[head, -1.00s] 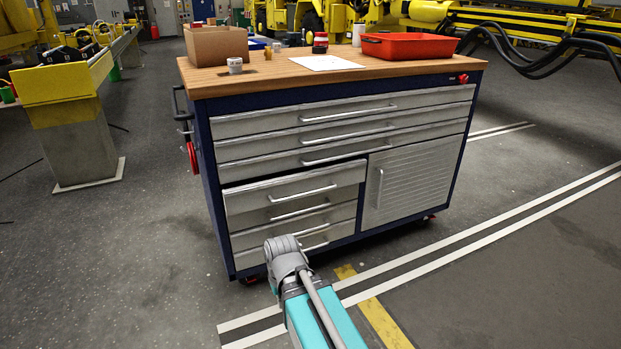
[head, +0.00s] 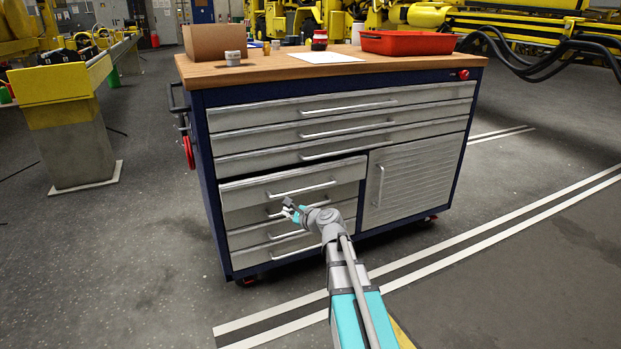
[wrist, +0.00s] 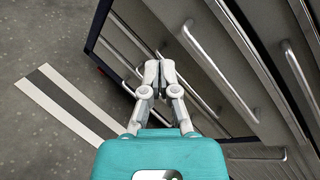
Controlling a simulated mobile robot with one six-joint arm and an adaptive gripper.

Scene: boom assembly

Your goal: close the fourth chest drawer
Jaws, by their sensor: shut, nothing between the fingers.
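The blue chest has three wide grey drawers on top. The fourth drawer (head: 256,189) is the uppermost of the narrower stack at lower left. It stands out a little from the chest front, with a dark gap along its top edge, and its bar handle (head: 300,190) is in plain view. My gripper (head: 288,203) is shut and empty. In the head view it appears in front of the lower part of the fourth drawer, just below its handle. In the wrist view, the closed fingertips (wrist: 152,72) are beside the drawer fronts; I cannot tell whether they touch.
The drawers below (head: 245,238) look shut. A ribbed door (head: 415,180) with an upright handle is right of the stack. The wooden top (head: 225,80) carries a cardboard box (head: 215,42), a red tray (head: 408,43) and small jars. The floor in front is clear.

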